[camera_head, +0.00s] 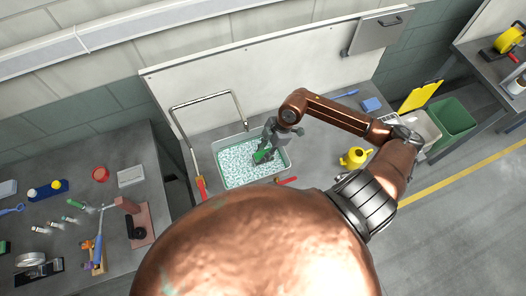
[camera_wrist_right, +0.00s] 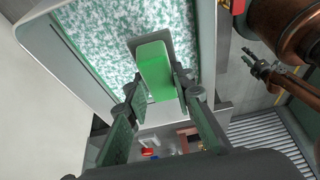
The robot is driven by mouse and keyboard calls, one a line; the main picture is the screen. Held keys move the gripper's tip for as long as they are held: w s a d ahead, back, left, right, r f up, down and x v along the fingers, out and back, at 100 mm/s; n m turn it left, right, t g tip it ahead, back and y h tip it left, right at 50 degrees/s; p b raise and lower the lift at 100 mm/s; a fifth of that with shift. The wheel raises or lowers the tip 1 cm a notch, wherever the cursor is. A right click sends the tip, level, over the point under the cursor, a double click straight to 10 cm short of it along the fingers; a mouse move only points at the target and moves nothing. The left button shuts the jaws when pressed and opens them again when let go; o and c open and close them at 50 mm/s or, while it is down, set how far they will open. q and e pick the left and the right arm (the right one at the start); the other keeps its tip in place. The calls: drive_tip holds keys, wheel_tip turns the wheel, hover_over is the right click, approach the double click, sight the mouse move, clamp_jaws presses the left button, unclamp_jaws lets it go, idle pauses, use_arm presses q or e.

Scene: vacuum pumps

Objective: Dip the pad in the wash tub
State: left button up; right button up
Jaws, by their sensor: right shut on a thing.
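The wash tub (camera_head: 288,158) is a pale rectangular basin filled with white and teal speckled suds. Its wall and suds also fill the top of the right wrist view (camera_wrist_right: 213,45). My right gripper (camera_head: 262,152) reaches down over the tub's inside, right of its middle. It is shut on the green pad (camera_head: 261,156), a block gripped between both fingers in the right wrist view (camera_wrist_right: 156,75). I cannot tell whether the pad touches the suds. My left gripper (camera_wrist_right: 256,65) shows small at the right of the right wrist view, apart from the tub; its opening is unclear.
A metal pipe frame (camera_head: 205,98) stands behind the tub. Red-handled tools lie beside it (camera_head: 201,188). A yellow watering can (camera_head: 355,157) and a blue block (camera_head: 371,104) are to the right. A cluttered grey table (camera_head: 75,155) is at the left. Green and grey bins (camera_head: 452,119) stand far right.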

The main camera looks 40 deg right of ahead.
wheel_tip(320, 180, down, 4)
drive_tip(key=shift+f+b, duration=0.1)
drive_tip(key=shift+b, duration=0.95)
drive_tip(key=shift+f+b, duration=0.95)
drive_tip(key=shift+f, duration=1.05)
use_arm(q)
drive_tip(key=f, duration=0.2)
drive_tip(key=s+f, duration=0.1)
drive_tip(key=f, duration=0.1)
drive_tip(key=shift+s+f, duration=0.2)
drive_tip(key=shift+w, duration=0.1)
use_arm(e)
wheel_tip(320, 180, up, 11)
drive_tip(key=p, duration=0.9)
drive_tip(key=shift+f+p, duration=0.2)
drive_tip(key=shift+p, duration=0.1)
drive_tip(key=shift+r, duration=0.4)
drive_tip(key=shift+r+p, duration=0.4)
drive_tip(key=shift+r, duration=0.6)
use_arm(q)
wheel_tip(320, 180, up, 10)
drive_tip(key=shift+r, duration=0.2)
